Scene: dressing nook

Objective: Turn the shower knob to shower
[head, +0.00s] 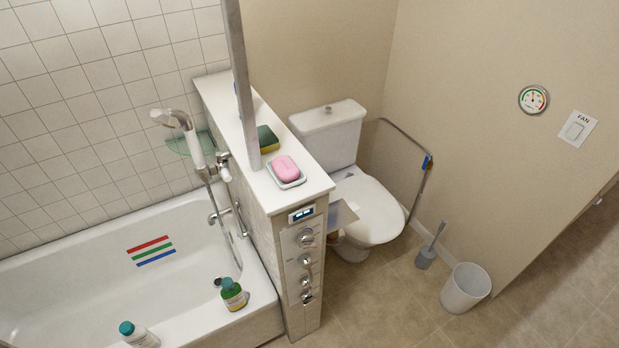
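A control panel (292,262) is set in the narrow end of the tiled half wall beside the bathtub. It carries several round metal knobs in a column, the top one (305,237) being the largest. Below it are a second knob (305,260) and smaller ones near the bottom (307,297). Their markings are too small to read, so I cannot tell which is the shower knob or where it points. A small display (302,214) sits above them. A hand shower (190,140) hangs over the tub. Neither gripper is in view.
Pink soap (286,168) lies on the wall's top. Toilet (368,208), brush (427,256) and bin (465,289) stand right. Floor before the panel is clear.

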